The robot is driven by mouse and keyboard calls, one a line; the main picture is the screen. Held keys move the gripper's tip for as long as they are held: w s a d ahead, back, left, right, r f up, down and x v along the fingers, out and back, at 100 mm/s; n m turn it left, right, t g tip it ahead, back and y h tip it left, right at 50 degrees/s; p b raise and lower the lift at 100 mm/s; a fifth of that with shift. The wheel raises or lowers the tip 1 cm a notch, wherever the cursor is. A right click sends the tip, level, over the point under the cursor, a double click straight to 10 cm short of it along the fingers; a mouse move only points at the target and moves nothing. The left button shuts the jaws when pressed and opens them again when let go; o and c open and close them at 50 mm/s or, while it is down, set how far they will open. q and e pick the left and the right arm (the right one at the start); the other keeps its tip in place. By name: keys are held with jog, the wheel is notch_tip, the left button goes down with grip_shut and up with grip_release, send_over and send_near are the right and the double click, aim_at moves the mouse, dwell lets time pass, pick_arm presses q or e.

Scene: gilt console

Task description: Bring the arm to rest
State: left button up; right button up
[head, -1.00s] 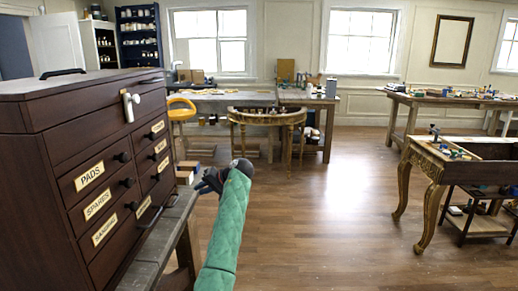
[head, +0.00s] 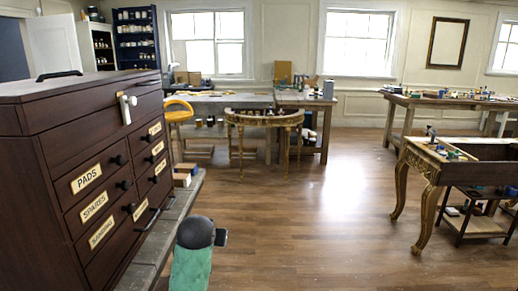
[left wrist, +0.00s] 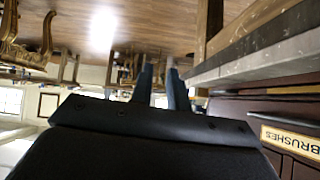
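My left arm (head: 190,268), in a green quilted sleeve, comes up from the bottom edge of the head view beside the bench. Its dark wrist joint (head: 195,232) shows, but the fingers are hidden there. In the left wrist view my left gripper (left wrist: 160,85) has two dark fingers apart with nothing between them. That view is turned over, with the floor at the top. My right arm and gripper are not in view.
A dark wooden drawer chest (head: 60,215) stands on a grey bench (head: 178,215) at left, close to my left arm. A gilt console table (head: 425,165) stands at right. A half-round gilt table (head: 264,118) stands farther back. The middle floor (head: 310,220) is clear.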

pick_arm(q)
jog(key=s+f+g, duration=0.2)
jog(key=s+f, duration=0.7)
jog(key=s, duration=0.6)
jog(key=s+f+g+h, duration=0.1)
jog(key=s+f+g, duration=0.2)
jog(key=s+f, duration=0.7)
jog(key=s+f+m+g, duration=0.1)
jog(key=s+f+g, duration=0.1)
jog(key=s+f, duration=0.8)
jog(key=s, duration=0.9)
jog(key=shift+s+f+h, duration=0.15)
jog(key=shift+s+h, duration=0.15)
jog(key=shift+s, duration=0.1)
jog(key=shift+d, duration=0.1)
